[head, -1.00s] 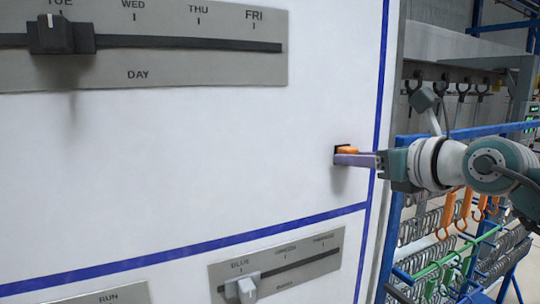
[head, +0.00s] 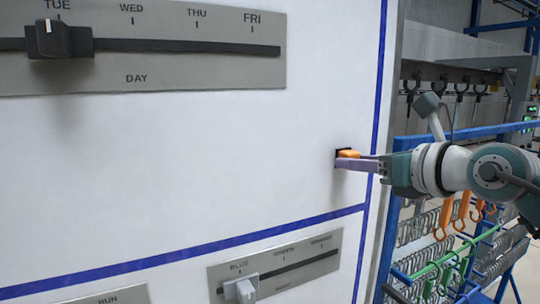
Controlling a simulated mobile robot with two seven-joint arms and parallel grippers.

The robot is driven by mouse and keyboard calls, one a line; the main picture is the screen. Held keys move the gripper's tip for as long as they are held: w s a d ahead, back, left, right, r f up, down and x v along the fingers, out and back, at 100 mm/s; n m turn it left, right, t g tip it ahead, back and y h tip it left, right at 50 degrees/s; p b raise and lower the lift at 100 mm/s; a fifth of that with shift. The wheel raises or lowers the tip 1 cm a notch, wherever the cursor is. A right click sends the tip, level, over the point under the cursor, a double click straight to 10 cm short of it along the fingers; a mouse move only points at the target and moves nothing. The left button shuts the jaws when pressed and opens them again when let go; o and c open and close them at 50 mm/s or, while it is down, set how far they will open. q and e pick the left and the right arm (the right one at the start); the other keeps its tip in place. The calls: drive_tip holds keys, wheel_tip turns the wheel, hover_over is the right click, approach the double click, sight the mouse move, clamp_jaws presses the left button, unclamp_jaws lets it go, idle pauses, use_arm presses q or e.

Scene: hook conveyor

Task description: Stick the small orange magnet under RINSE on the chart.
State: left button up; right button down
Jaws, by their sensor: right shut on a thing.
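The small orange magnet (head: 348,153) has a dark face towards the white chart (head: 200,160). It is in front of the right part of the chart, just left of the vertical blue line. My right gripper (head: 350,161) comes in from the right and its lilac fingers are shut on the magnet, partly covering it. The magnet is at or very close to the chart surface; I cannot tell if it touches. No RINSE label shows in this view. My left gripper is not in view.
A DAY slider plate (head: 190,75) is at the upper left, its black knob (head: 58,40) under TUE. A second slider plate (head: 290,268) with a pale knob (head: 240,290) is below the blue line. A blue rack (head: 480,130) with hooks stands right of the chart.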

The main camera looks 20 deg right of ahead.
drive_tip(key=f+p+v, duration=0.1)
drive_tip(key=p+v, duration=0.2)
drive_tip(key=v, duration=0.3)
drive_tip(key=shift+s, duration=0.15)
idle(0.7)
idle(0.5)
